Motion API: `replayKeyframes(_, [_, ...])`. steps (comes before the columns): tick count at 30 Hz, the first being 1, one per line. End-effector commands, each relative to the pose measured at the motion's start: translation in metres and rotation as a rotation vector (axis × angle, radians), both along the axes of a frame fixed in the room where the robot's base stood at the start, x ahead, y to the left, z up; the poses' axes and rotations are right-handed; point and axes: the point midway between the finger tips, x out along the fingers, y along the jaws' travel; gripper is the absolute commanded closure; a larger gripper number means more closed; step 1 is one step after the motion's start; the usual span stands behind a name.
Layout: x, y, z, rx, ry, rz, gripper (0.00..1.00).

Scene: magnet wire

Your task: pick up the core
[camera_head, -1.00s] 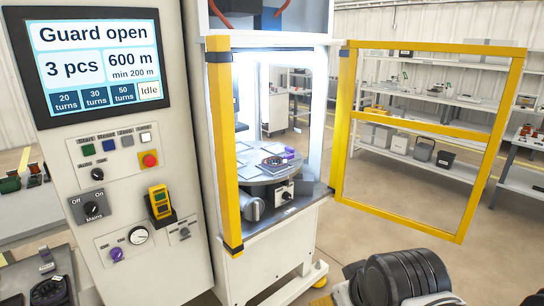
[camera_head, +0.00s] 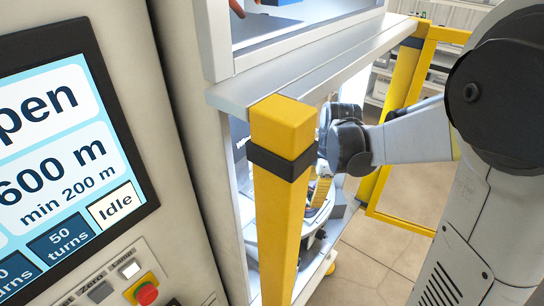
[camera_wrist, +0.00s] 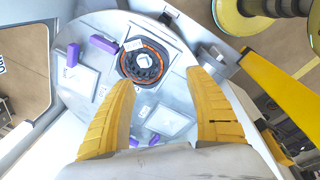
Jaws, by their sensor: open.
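The core (camera_wrist: 156,47), a round black ring with an orange band and a pale square centre, lies on the grey round table (camera_wrist: 85,50) in the wrist view. My gripper (camera_wrist: 158,78) is open and empty, its two yellow fingers spread apart. In the wrist view the core appears beyond and between the fingertips, slightly left of their middle, with no finger touching it. In the head view my gripper (camera_head: 320,190) reaches inside the machine, mostly hidden by the yellow post. The core cannot be made out there.
Purple blocks (camera_wrist: 103,44) and pale plates (camera_wrist: 160,122) are on the table around the core. A yellow guard post (camera_head: 276,200) stands close in front of my gripper. The open yellow guard door (camera_head: 400,100) is at the right. The control panel (camera_head: 70,150) is at the left.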

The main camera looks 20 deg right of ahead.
Motion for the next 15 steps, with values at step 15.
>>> replayKeyframes(15, [0.010, 0.001, -0.059, -0.001, 0.004, 0.021, 0.36])
